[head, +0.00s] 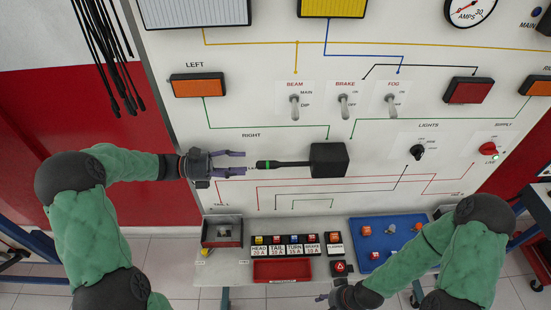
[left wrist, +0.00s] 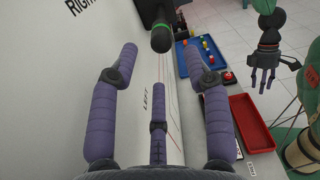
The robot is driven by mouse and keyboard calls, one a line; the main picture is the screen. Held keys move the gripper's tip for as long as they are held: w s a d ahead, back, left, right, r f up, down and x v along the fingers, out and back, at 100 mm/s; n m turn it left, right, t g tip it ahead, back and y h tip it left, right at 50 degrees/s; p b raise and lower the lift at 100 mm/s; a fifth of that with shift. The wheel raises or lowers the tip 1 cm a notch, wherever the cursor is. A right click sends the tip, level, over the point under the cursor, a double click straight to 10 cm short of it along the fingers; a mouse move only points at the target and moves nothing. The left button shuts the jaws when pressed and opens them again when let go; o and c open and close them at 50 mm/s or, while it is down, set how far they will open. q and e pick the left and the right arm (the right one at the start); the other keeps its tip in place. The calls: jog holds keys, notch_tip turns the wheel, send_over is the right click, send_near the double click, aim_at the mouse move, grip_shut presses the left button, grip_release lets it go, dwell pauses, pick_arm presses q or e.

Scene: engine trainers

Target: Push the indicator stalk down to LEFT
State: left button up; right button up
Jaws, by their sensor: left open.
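The indicator stalk (head: 282,164) is a black rod with a green band. It sticks out level to the left from a black box (head: 329,160) on the white panel. My left gripper (head: 244,162) is open just left of the stalk's tip, its fingers pointing at it, with nothing held. In the left wrist view, the stalk tip (left wrist: 160,40) shows beyond and between the spread fingers of the left gripper (left wrist: 168,52). A RIGHT label (head: 251,135) is above the stalk; a LEFT label (left wrist: 147,98) shows in the wrist view. My right gripper (head: 327,297) is low; its spread fingers show in the wrist view (left wrist: 268,78).
Toggle switches (head: 294,106) and lamps stand above the stalk. Below are a shelf with fuse blocks (head: 287,245), a red tray (head: 282,270) and a blue tray (head: 374,250). The panel strip directly below the stalk is clear of raised parts.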

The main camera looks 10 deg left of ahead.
aim_at(281, 165)
pick_arm(q)
jog(key=b+x, duration=0.1)
jog(key=x, duration=0.9)
jog(key=shift+d, duration=0.3)
jog(key=shift+s, duration=0.1)
